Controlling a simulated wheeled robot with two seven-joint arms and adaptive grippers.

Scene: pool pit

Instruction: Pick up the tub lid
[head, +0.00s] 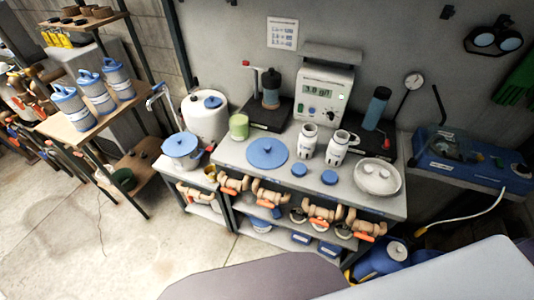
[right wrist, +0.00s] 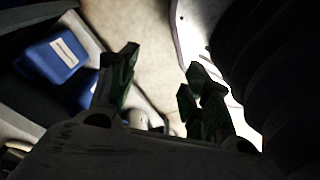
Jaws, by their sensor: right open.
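A flat round blue lid (head: 267,153) with a small central knob lies on the grey bench top, left of two white pump-like bodies. It looks like the tub lid. My left gripper is not in view.
The bench (head: 230,157) also bears a green cup (head: 239,126), a meter with a display (head: 323,96), two small blue caps and a pale round dish (head: 376,177). A shelf (head: 75,128) with blue-topped canisters stands left. The concrete floor (head: 150,235) in front is mostly clear.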

